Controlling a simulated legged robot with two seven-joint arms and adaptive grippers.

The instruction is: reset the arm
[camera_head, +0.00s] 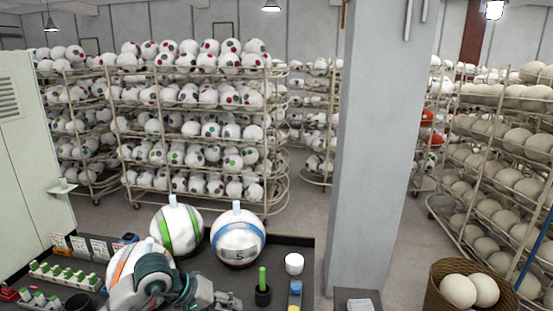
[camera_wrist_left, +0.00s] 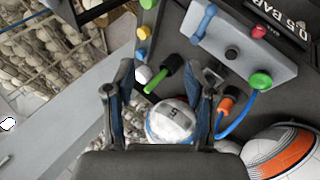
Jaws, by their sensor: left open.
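My left arm (camera_head: 155,283) comes in at the bottom of the head view, in front of an orange-striped ball (camera_head: 127,262) and partly hiding it. In the left wrist view my left gripper (camera_wrist_left: 160,75) has its two fingers spread apart with nothing held. A white ball with a dark number (camera_wrist_left: 170,122) shows between and beyond the fingers; I cannot tell its distance from them. The orange-striped ball also shows in the left wrist view (camera_wrist_left: 285,152), right of the fingers. My right arm and gripper are in neither view.
A green-striped ball (camera_head: 178,230) and a blue-striped ball (camera_head: 238,238) stand on the dark bench (camera_head: 300,255). A grey pillar (camera_head: 370,150) and a ball basket (camera_head: 440,290) stand at right.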

